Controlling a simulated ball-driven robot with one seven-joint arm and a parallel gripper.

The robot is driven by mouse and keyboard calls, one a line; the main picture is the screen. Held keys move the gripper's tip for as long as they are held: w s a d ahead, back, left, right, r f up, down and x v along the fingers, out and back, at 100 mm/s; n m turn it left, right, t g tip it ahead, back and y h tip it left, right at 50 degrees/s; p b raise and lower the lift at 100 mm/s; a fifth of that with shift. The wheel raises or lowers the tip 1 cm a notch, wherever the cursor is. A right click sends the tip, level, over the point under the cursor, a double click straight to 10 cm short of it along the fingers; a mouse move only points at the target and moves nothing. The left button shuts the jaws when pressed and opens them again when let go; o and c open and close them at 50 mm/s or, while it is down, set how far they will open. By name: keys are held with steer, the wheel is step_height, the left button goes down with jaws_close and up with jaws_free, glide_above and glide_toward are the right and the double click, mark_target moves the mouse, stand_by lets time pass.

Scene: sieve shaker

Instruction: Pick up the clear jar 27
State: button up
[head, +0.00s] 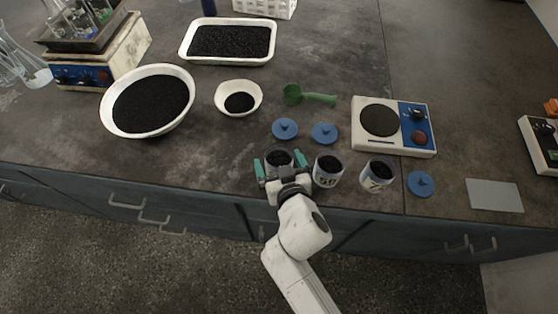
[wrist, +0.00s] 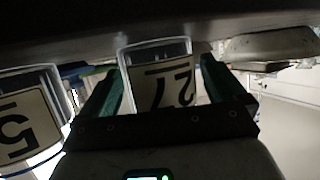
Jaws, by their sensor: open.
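The clear jar 27 (wrist: 158,78) stands between the two green fingers of my gripper (wrist: 160,68) in the wrist view, where its label reads upside down. In the head view the jar (head: 279,158), holding dark grains and without a lid, is at the front edge of the bench. My gripper (head: 280,165) is open, with one finger on either side of the jar. I cannot tell whether either finger touches it. The jar's lower part is hidden by my gripper in the head view.
A second jar (head: 327,171) stands close right of my gripper, and a third jar (head: 377,175) further right. Blue lids (head: 284,129) lie behind and to the right. A green scoop (head: 308,96), a white bowl (head: 238,88) and a hotplate (head: 420,140) stand further back.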

steer(key=c, duration=1.2)
